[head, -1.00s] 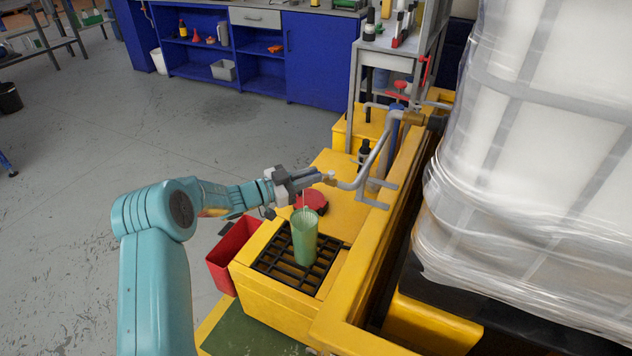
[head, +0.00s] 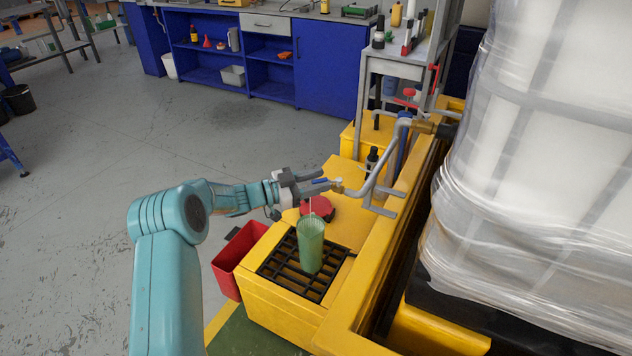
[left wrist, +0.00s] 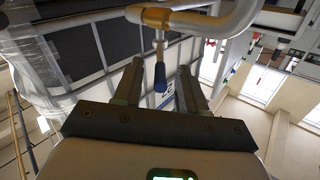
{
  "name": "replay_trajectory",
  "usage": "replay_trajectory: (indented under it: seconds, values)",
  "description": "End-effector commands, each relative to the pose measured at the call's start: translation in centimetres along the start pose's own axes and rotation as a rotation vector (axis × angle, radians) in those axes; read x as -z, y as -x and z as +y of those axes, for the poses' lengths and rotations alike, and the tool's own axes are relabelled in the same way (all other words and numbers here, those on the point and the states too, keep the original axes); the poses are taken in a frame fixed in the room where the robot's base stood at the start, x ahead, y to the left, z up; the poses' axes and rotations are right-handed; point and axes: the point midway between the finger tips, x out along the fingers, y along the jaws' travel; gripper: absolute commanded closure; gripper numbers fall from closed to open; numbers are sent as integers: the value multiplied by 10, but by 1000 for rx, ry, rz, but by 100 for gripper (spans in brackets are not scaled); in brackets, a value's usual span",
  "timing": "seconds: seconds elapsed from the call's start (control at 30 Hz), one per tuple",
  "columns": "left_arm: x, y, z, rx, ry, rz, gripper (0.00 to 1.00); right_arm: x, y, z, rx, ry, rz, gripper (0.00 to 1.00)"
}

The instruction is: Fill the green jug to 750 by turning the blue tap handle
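The green jug (head: 311,247) stands upright on the black grate of the yellow stand in the head view. A thin pale line, like a stream, runs down into its top; I cannot read its level or marks. The blue tap handle (left wrist: 160,78) hangs from the brass tap at the end of the grey pipe (head: 372,180). My left gripper (head: 322,185) is at the tap, above the jug. In the left wrist view its two fingers (left wrist: 160,90) are apart, one on each side of the handle, with gaps showing. My right gripper is not in view.
A red bin (head: 234,262) hangs at the stand's left side. A dark bottle (head: 371,160) stands near the pipe. A large wrapped white container (head: 540,170) fills the right side. Grey floor at the left is free.

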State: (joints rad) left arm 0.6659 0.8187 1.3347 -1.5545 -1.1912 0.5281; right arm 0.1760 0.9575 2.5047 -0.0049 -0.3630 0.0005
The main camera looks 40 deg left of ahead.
Motion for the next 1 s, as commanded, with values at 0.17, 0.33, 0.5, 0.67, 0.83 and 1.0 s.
replay_trajectory:
  seconds: [0.17,0.33,0.5,0.67,0.83,1.0]
  values:
    - [-1,-1,0,-2,0,-2,59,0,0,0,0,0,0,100]
    - [-1,9,0,-1,1,-3,59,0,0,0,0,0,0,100]
    - [-2,46,-1,3,1,-5,59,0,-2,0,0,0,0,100]
    - [-2,90,-1,3,1,-4,59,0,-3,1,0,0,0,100]
    - [-1,130,0,2,1,-3,59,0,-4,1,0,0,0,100]
    - [-1,154,0,1,0,-2,59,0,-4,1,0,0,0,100]
